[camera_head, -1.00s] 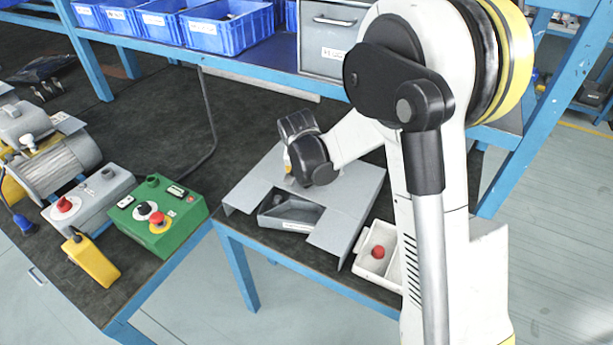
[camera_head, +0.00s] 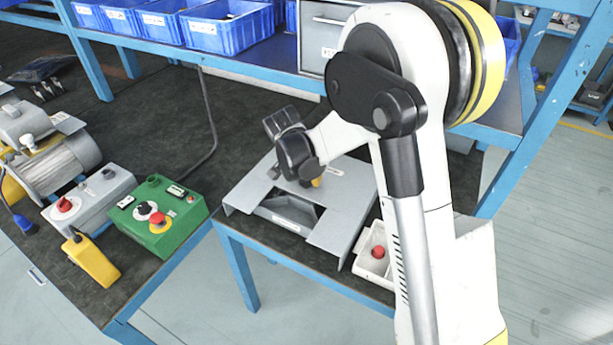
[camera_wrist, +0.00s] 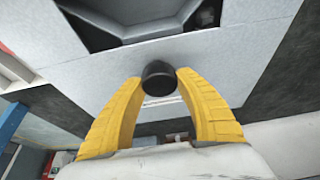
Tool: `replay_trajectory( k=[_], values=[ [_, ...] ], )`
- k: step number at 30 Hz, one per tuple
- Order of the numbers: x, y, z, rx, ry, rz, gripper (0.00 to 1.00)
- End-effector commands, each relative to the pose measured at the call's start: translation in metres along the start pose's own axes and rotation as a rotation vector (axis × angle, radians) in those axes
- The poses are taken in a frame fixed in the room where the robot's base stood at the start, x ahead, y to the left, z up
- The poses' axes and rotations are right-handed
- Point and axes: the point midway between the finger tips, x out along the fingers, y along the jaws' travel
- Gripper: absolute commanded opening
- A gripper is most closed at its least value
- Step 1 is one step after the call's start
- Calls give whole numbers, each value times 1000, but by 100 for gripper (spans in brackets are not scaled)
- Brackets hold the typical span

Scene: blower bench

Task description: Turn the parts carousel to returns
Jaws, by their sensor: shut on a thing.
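The parts carousel (camera_head: 249,194) is a grey sheet-metal housing on the bench with a cut-out at its front. Through the cut-out shows a dark grey compartment (camera_head: 290,207) with a white label, too small to read. In the wrist view the housing plate (camera_wrist: 228,58) fills the upper part, with the cut-out at the top. My gripper (camera_head: 316,182) is over the back of the housing. In the wrist view its yellow fingers (camera_wrist: 160,82) are shut on a black round knob (camera_wrist: 158,75). The knob is mostly hidden in the head view.
A white tray with a red button (camera_head: 377,252) stands right of the housing. A green control box (camera_head: 180,205), a grey switch box and a motor stand left. Blue bins (camera_head: 228,30) line the shelf behind.

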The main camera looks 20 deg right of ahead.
Motion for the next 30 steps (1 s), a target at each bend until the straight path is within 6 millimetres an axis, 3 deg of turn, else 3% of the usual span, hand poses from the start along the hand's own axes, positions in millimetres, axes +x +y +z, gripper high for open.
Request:
replay_trajectory(
  k=[13,14,16,26,30],
  values=[
    [0,0,0,7,-2,3,0],
    [0,0,0,7,-2,3,43],
    [0,0,0,7,-1,3,64],
    [-2,0,0,6,0,2,64],
    [-17,0,0,5,0,1,64]
  ],
)
